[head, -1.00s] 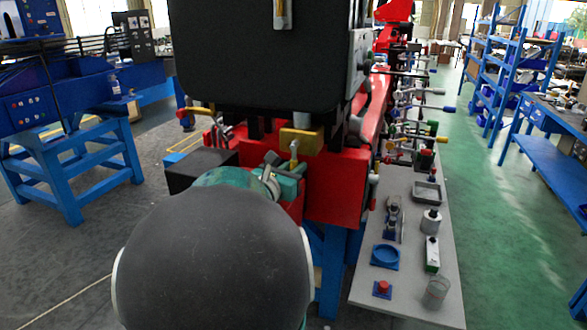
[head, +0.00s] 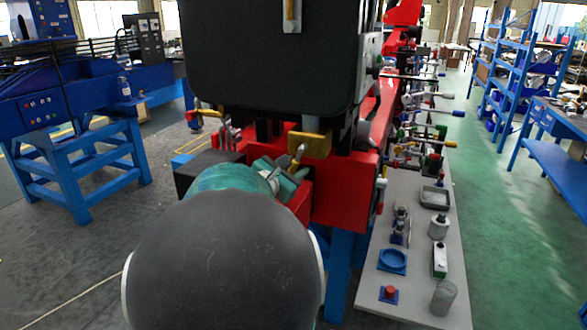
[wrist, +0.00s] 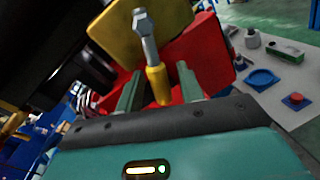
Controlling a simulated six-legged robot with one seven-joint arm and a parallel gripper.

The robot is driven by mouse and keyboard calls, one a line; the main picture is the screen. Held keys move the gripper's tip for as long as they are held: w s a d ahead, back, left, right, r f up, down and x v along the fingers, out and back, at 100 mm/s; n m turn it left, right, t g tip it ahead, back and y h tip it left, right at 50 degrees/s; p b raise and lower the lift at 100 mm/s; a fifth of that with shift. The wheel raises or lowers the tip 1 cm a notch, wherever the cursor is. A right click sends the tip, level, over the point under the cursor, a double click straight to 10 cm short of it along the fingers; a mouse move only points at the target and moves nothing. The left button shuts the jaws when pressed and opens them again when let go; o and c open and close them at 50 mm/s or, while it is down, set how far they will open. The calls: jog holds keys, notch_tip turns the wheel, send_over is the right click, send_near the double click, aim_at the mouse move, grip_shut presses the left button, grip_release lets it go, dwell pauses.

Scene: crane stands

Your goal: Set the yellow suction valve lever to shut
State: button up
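The yellow suction valve lever (head: 297,158) hangs in front of a yellow plate on the red machine, slanting down to the left in the head view. In the wrist view its yellow grip (wrist: 157,85) hangs from a grey metal rod with a bolt head at the top. My gripper (head: 283,172) is at the lever's lower end. In the wrist view my gripper (wrist: 159,82) has its two fingers apart, one on each side of the yellow grip, with gaps visible on both sides. In the head view my arm hides part of the fingers.
The yellow plate (head: 309,145) and red block (head: 342,195) stand right behind the lever. A large black box (head: 275,60) hangs above. A grey table (head: 415,270) with a blue dish (head: 392,260) and red button (head: 389,292) is at right. Green floor beyond is clear.

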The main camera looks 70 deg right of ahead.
jog(key=v, duration=1.3)
jog(key=shift+a+r, duration=0.1)
jog(key=shift+a, duration=0.3)
